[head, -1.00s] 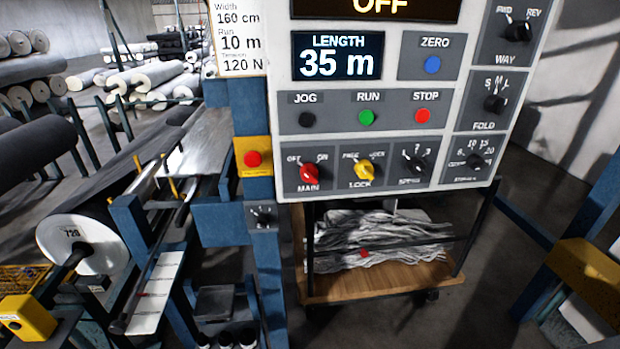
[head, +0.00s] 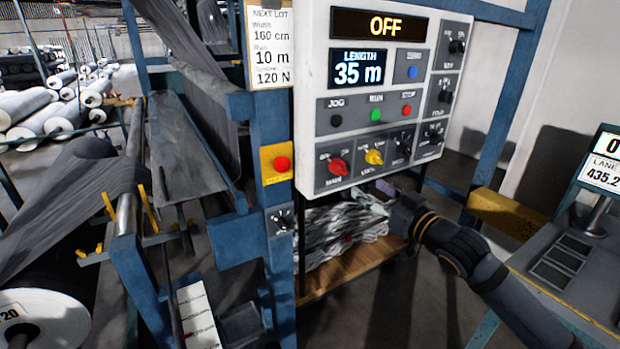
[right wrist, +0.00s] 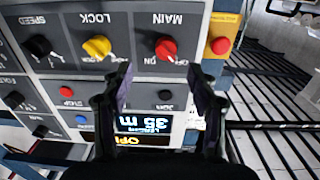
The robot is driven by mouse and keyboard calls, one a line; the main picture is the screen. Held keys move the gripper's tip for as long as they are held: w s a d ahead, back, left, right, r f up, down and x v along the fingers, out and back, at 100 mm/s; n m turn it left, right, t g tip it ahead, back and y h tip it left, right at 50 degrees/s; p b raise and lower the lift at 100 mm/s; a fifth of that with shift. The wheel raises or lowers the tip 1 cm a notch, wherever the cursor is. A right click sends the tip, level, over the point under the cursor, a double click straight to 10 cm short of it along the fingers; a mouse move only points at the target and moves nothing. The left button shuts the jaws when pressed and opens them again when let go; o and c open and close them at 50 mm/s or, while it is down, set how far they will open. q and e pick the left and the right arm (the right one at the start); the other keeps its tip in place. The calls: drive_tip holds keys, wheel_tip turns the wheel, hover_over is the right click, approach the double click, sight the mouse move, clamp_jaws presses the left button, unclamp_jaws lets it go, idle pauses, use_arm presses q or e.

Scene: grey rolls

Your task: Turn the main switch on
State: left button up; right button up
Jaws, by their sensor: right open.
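The main switch is a red knob (head: 338,167) labelled MAIN at the lower left of the white control panel (head: 312,95). My right gripper (head: 373,193) is open and empty below the panel's lower edge, lower and to the right of the main knob. In the right wrist view the picture is upside down: the red knob (right wrist: 166,48) shows between and beyond the two spread fingertips (right wrist: 163,82), apart from them. My left gripper is not in view.
A yellow LOCK knob (head: 374,157) sits right beside the main knob. A red button on a yellow box (head: 267,163) is on the blue post to the left. A cart (head: 345,275) with grey cloth stands below the panel. A yellow block (head: 508,212) is at right.

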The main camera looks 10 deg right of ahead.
sight(343, 171)
drive_tip(key=shift+y, duration=0.3)
drive_tip(key=x, duration=0.3)
drive_tip(key=p+x, duration=0.1)
drive_tip(key=x, duration=0.2)
drive_tip(key=r+p+x, duration=0.1)
drive_tip(key=x, duration=0.2)
drive_tip(key=shift+s+a, duration=0.15)
drive_tip(key=shift+a, duration=0.2)
drive_tip(key=shift+w+a+f, duration=0.15)
drive_tip(key=shift+w+a, duration=0.1)
drive_tip(key=shift+w, duration=0.3)
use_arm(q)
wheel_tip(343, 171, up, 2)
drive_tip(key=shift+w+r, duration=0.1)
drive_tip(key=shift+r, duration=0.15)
use_arm(e)
drive_tip(key=shift+d, duration=0.1)
drive_tip(key=c, duration=1.2)
